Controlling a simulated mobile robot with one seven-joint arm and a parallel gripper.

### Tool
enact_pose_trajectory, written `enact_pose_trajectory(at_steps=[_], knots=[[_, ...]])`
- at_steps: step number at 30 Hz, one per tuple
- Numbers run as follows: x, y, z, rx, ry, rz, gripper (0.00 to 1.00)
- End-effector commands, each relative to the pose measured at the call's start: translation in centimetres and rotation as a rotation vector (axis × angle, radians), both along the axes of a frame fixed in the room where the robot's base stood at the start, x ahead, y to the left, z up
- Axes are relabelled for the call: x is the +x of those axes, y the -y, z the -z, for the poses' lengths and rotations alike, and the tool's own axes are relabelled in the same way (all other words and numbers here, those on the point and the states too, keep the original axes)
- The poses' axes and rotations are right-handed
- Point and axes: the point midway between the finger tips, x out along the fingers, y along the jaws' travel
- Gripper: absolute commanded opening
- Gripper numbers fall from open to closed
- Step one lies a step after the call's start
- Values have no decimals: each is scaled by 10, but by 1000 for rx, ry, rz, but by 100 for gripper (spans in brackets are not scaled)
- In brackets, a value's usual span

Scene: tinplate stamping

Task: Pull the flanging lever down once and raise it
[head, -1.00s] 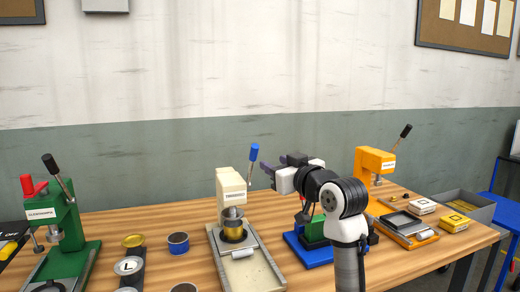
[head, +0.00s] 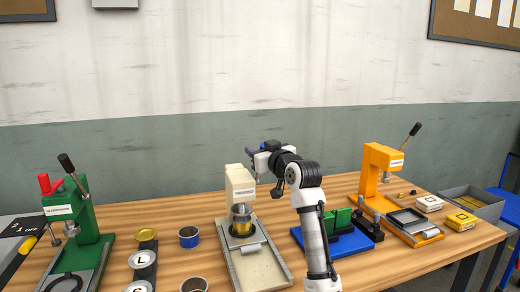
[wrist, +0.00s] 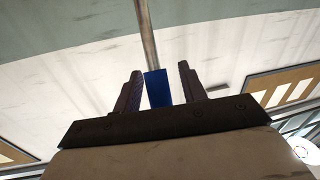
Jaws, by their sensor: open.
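The cream press (head: 240,184) stands mid-table with a gold-coloured can (head: 241,220) under its head. Its lever has a blue grip, mostly hidden behind my gripper (head: 252,151) in the head view. In the wrist view, the blue grip (wrist: 158,88) sits between the two dark fingers of my gripper (wrist: 160,74), with a visible gap at the right finger. The metal lever rod (wrist: 147,35) runs up out of the picture. My gripper is open around the grip, near the top of the press.
A green press (head: 78,215) with a dark-gripped lever stands at left. A blue-based fixture (head: 350,243) and an orange press (head: 377,165) stand at right. Several cans and round pieces lie left of the cream press. Air above the table is clear.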

Motion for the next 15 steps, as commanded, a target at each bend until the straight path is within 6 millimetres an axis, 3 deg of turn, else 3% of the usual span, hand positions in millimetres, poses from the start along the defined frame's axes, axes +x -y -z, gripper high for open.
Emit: enact_pose_trajectory(at_steps=[5,12,15], knots=[[0,0,0,0,0,0,40],[0,0,0,0,0,0,9],[0,0,0,0,0,0,0]])
